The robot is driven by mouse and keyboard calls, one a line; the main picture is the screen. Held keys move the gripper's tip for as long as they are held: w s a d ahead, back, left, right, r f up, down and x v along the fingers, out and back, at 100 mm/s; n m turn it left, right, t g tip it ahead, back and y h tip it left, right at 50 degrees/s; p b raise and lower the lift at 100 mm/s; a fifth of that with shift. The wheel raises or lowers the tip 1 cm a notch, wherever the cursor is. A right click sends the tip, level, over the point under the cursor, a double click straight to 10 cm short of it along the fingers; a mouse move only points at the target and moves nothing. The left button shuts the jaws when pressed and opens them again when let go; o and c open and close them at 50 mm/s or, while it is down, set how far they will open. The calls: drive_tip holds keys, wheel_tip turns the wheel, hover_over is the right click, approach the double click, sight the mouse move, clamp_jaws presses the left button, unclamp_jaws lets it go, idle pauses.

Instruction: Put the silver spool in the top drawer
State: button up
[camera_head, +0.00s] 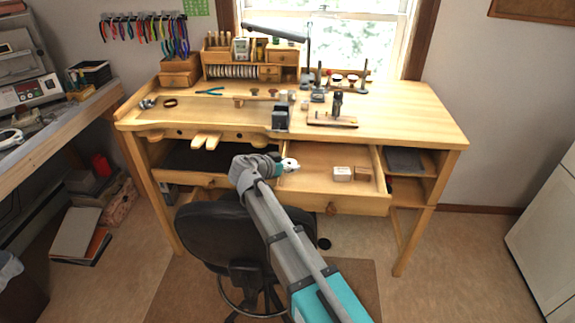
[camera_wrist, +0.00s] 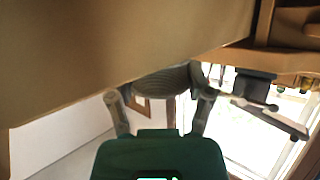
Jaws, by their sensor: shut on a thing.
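The wrist view shows my gripper (camera_wrist: 156,86) shut on the silver spool (camera_wrist: 165,82), a ribbed grey round thing between the two fingers. In the head view my gripper (camera_head: 290,165) is at the left end of an open wooden drawer (camera_head: 318,180) under the bench top. In the wrist view a large wooden surface fills the upper part, close to the spool.
The workbench (camera_head: 420,118) holds a wooden organizer (camera_head: 250,62), pliers and small tools. A dark tray (camera_head: 215,158) sits left of the drawer. A black chair (camera_head: 230,235) stands in front. The drawer's middle floor is clear.

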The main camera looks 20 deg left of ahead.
drive_tip(key=shift+f, duration=0.15)
drive_tip(key=o, duration=1.1)
drive_tip(key=shift+o, duration=0.2)
drive_tip(key=shift+r, duration=0.25)
drive_tip(key=p+v, duration=0.3)
drive_tip(key=v, duration=0.4)
drive_tip(key=shift+s, duration=0.2)
drive_tip(key=shift+a, duration=0.1)
